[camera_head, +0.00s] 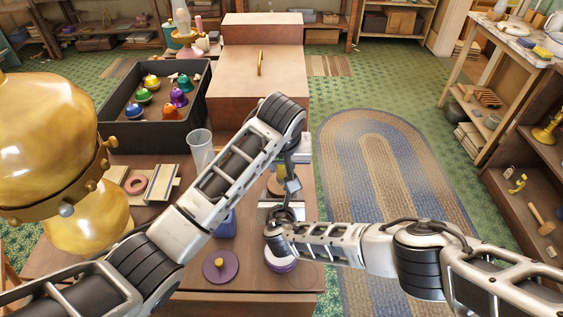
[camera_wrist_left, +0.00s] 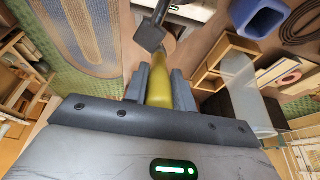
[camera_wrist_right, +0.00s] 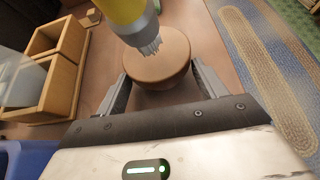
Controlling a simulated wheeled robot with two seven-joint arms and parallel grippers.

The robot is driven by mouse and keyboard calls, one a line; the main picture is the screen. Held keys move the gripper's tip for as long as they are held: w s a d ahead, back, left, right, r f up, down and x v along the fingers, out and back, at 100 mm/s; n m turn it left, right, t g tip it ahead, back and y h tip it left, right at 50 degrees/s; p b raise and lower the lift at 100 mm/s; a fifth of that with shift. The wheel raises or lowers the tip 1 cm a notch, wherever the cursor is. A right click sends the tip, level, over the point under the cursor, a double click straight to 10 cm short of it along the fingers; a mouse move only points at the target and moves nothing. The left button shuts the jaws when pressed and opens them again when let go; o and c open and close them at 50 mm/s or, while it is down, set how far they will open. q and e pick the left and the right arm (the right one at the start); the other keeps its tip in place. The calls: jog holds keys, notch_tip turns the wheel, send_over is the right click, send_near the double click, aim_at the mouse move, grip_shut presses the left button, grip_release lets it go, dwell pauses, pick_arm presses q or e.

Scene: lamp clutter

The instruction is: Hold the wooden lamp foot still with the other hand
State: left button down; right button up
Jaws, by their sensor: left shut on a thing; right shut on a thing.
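The wooden lamp foot (camera_wrist_right: 158,57) is a round brown piece, standing between the fingers of my right gripper (camera_wrist_right: 160,85), which is shut on it. It also shows partly in the head view (camera_head: 276,185), behind my right gripper (camera_head: 283,213). My left gripper (camera_wrist_left: 160,88) is shut on a yellow tool (camera_wrist_left: 184,92). In the right wrist view the tool (camera_wrist_right: 125,10) has a grey toothed end directly over the foot's top. I cannot tell whether it touches. In the head view my left gripper (camera_head: 291,180) points down, and its fingertips are partly hidden.
A black crate (camera_head: 150,132) with several coloured bells stands at the back left. A clear cup (camera_head: 201,148), a blue container (camera_head: 226,224) and a purple disc (camera_head: 221,267) stand near my arms. A large brass object (camera_head: 45,135) fills the left. A brown box (camera_head: 262,75) stands behind.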

pick_arm(q)
jog(key=shift+f, duration=0.85)
dwell(0.3)
jog(key=shift+w, duration=0.1)
jog(key=shift+w+f, duration=0.1)
jog(key=shift+w, duration=1.2)
jog(key=c, duration=1.8)
grip_release()
grip_shut()
jog(key=shift+r, duration=2.05)
